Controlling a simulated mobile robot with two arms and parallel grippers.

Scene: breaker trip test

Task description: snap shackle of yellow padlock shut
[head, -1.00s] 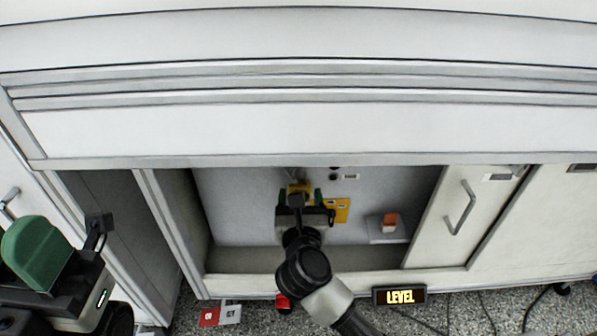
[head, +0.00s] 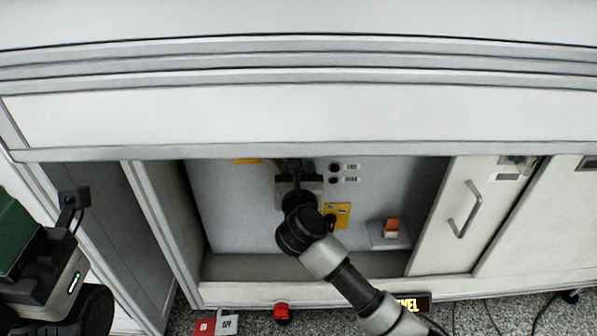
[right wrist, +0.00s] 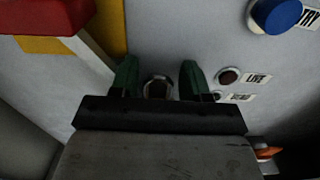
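I cannot pick out the yellow padlock or its shackle for certain; my right gripper and wrist cover part of the panel. A yellow piece with dark spots (head: 337,215) is on the panel right of my right wrist. My right gripper (head: 294,165) is inside the open cabinet, near the grey back panel (head: 225,210). In the right wrist view its green fingers (right wrist: 158,78) are apart. A round dark thing with a pale rim (right wrist: 158,88) shows between them; I cannot tell what it is or whether they touch it. My left gripper (head: 45,265) is outside at far left, cut off.
A yellow plate (right wrist: 110,25) with a red-ended white bar (right wrist: 85,40) is at upper left. A blue knob (right wrist: 277,14) is at upper right. An orange item (head: 391,227) rests on a small shelf. A sliding door (head: 440,230) bounds the opening's right.

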